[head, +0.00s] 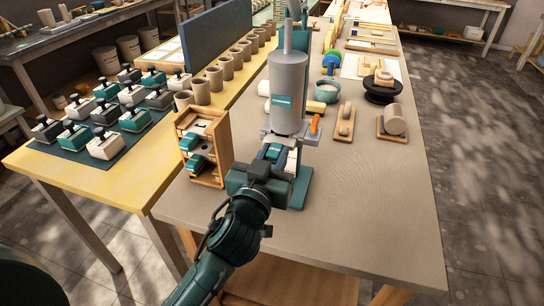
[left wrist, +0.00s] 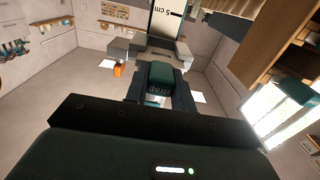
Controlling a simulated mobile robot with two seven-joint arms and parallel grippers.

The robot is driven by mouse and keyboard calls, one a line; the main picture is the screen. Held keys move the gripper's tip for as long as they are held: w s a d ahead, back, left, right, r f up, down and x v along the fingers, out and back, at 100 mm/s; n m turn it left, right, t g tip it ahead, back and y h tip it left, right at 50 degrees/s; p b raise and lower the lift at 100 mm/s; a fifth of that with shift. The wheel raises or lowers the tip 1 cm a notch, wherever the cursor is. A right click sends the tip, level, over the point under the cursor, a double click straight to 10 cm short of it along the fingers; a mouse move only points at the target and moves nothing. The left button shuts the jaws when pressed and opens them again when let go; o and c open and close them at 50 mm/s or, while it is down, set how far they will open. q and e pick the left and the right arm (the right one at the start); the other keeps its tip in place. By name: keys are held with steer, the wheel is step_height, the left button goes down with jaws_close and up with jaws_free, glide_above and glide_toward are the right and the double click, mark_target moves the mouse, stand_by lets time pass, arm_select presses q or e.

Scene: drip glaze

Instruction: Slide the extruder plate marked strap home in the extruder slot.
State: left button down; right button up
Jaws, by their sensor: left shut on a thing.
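My left gripper (head: 275,158) is shut on the teal-handled extruder plate (head: 273,151), just in front of and below the extruder (head: 288,95), a grey upright cylinder on a teal stand. In the left wrist view the plate's teal handle (left wrist: 160,76) is between the fingers, with small lettering, upside down, that seems to read "strap". The grey slot bracket (left wrist: 122,48) is just beyond the handle. The plate's far end is hidden, so I cannot tell whether it is inside the slot. My right gripper is not in view.
A wooden rack (head: 222,150) with teal-handled plates stands close left of my gripper. An orange lever (head: 316,124) sticks up at the bracket's right. A teal bowl (head: 327,91) and wooden tools stand behind right. The table's front right (head: 370,220) is clear.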

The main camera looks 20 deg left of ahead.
arm_select(q)
steer(key=shift+w, duration=0.45)
steer(key=shift+w, duration=0.6)
steer(key=shift+w, duration=0.25)
stand_by(0.6)
stand_by(0.6)
steer(key=c, duration=1.1)
jaws_free()
steer(key=s, duration=0.6)
